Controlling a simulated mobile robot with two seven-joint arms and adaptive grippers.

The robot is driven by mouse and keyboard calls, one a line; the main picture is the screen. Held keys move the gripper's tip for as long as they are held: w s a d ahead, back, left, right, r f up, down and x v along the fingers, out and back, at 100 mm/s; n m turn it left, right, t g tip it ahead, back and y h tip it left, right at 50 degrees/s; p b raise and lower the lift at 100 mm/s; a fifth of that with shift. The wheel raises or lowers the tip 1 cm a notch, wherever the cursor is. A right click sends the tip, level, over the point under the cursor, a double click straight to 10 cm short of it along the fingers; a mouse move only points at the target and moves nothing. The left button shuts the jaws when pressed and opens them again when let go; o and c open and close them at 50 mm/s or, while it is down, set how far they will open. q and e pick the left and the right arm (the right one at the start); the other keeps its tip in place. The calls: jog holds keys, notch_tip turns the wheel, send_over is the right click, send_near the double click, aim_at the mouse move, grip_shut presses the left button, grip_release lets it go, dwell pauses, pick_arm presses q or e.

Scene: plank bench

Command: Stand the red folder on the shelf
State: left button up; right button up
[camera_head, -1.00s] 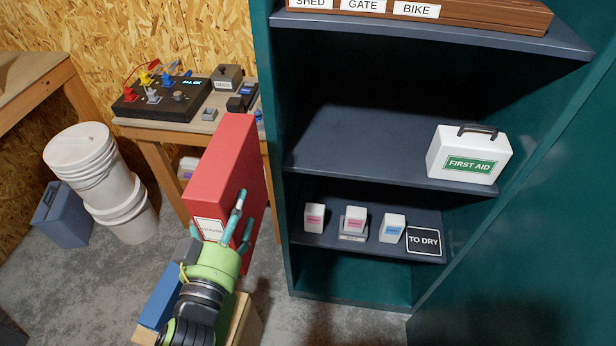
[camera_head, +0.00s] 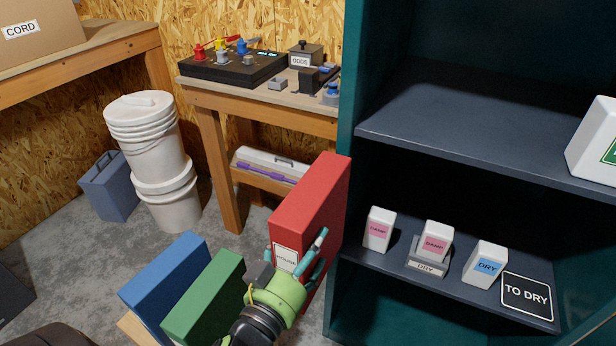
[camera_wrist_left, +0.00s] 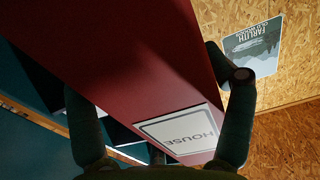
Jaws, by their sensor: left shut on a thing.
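The red folder (camera_head: 314,197) is upright in my left gripper (camera_head: 312,256), in front of the left edge of the shelf unit. Its white label reads HOUSE. In the left wrist view the red folder (camera_wrist_left: 130,60) fills the middle, with a finger of my left gripper (camera_wrist_left: 160,125) on each side of it. The gripper is shut on the folder. The shelf unit is dark green with grey boards. Its middle board (camera_head: 450,125) carries a white first aid box (camera_head: 592,145) at the right, with free room on its left. My right gripper is not in view.
The lower board holds several small DAMP and DRY boxes (camera_head: 380,229) and a TO DRY sign (camera_head: 527,297). A blue folder (camera_head: 165,275) and a green folder (camera_head: 205,300) stand at the lower left. White buckets (camera_head: 150,150) and a workbench (camera_head: 260,100) are behind.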

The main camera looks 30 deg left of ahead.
aim_at(308, 207)
pick_arm(q)
jog(key=r+p, duration=0.5)
jog(key=p, duration=0.1)
jog(key=r+p, duration=0.5)
jog(key=p, duration=0.1)
jog(key=shift+w+r, duration=0.2)
jog(key=shift+r, duration=0.1)
notch_tip(308, 207, up, 13)
jog(key=p, duration=1.3)
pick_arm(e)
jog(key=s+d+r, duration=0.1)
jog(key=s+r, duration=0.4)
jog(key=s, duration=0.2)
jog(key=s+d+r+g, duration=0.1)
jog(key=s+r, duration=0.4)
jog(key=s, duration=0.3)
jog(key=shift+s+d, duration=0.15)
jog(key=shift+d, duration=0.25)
pick_arm(q)
jog(key=shift+r, duration=0.1)
